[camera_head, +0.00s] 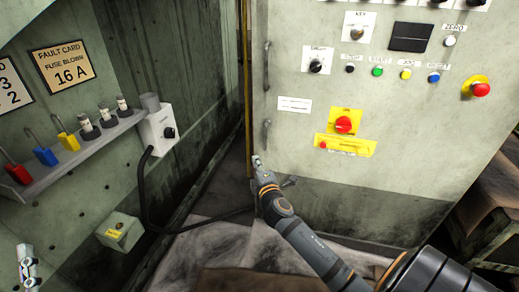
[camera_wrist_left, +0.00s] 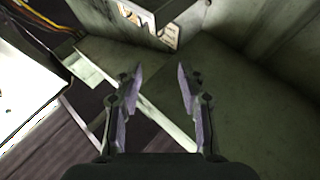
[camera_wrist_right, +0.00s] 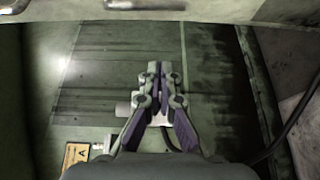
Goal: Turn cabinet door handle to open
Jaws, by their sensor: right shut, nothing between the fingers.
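The cabinet door (camera_head: 300,165) is a pale green-grey panel that looks closed. Two vertical grey handles are along its left edge, the upper handle (camera_head: 267,65) and the lower handle (camera_head: 266,135). My right gripper (camera_head: 257,160) is just below the lower handle in the picture, at the door's left edge. In the right wrist view my right gripper (camera_wrist_right: 155,70) is shut and empty. A grey bar, probably a handle (camera_wrist_right: 145,5), shows ahead of its tips, apart from them. My left gripper (camera_head: 26,262) is at the lower left, away from the door. Its fingers (camera_wrist_left: 160,75) are open and empty.
A red rotary switch (camera_head: 343,125) on a yellow plate and several buttons are on the cabinet front. On the left wall are a shelf (camera_head: 70,160) with padlocks, a white switch box (camera_head: 158,130) and a black cable (camera_head: 143,190). Dark gap left of the cabinet.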

